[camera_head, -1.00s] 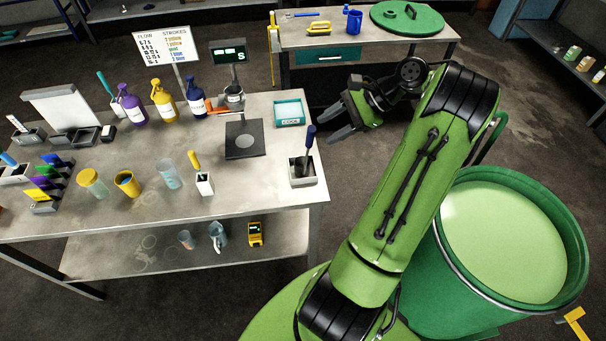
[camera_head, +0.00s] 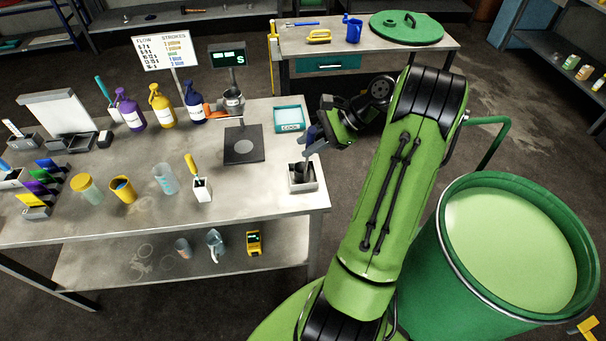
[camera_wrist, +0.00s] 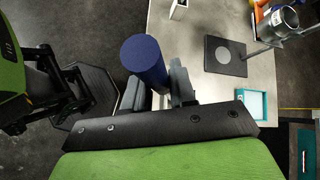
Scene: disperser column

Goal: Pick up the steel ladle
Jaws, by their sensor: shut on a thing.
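The steel ladle (camera_head: 311,134) stands upright in a small open grey holder box (camera_head: 302,187) at the right end of the workbench. Its blue handle sticks up and its dark lower part sits inside the box. My gripper (camera_head: 316,144) has come in from the right and is shut on the blue handle, just above the box. In the wrist view the blue handle (camera_wrist: 143,57) rises between the two grey fingers (camera_wrist: 161,88). The lower part of the ladle is hidden there.
A black scale plate (camera_head: 243,145) and a teal tray (camera_head: 289,118) are close by on the bench. A white pot with a yellow-handled tool (camera_head: 202,188) stands to the left. A large green drum (camera_head: 500,250) stands to the right of my arm.

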